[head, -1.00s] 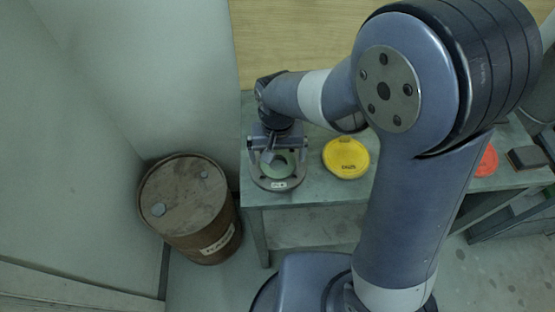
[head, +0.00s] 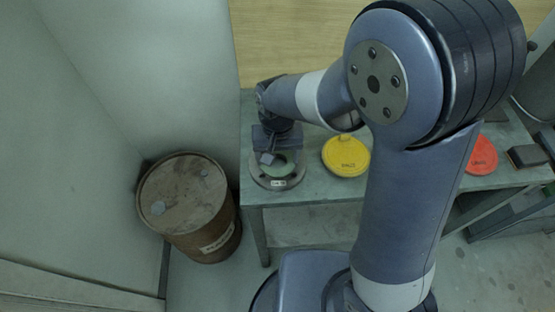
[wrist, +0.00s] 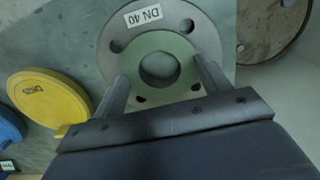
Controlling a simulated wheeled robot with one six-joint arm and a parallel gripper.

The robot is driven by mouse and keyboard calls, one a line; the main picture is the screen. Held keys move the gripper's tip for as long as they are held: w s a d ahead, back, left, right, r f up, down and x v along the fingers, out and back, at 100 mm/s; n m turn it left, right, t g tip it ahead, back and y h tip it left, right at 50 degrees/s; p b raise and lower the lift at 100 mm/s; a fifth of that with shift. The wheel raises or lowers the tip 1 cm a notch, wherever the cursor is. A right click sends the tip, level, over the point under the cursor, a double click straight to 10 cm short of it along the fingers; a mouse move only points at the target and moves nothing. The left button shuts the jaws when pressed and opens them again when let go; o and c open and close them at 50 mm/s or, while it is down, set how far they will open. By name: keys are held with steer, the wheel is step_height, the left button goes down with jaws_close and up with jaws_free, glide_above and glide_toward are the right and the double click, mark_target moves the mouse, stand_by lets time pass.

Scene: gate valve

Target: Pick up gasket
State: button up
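The gasket (wrist: 183,50) is a flat green ring lying on a grey flange (wrist: 112,45) with bolt holes and a "DN 40" label. In the head view the gasket (head: 287,170) shows only in part at the table's left front, under my gripper. My gripper (wrist: 160,69) is open, with one finger on each side of the green ring in the wrist view. I cannot tell how far the fingertips are above the flange or whether they touch the ring. In the head view, my gripper (head: 272,157) hangs over the flange and hides its back part.
A yellow disc (head: 346,156) lies just right of the flange on the grey table (head: 315,185). A red disc (head: 481,155) and a dark block (head: 527,156) lie further right. A rusty barrel (head: 185,195) stands left of the table, near the wall.

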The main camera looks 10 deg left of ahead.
steer(key=c, duration=0.4)
step_height(320, 180, up, 10)
steer(key=shift+b, duration=0.35)
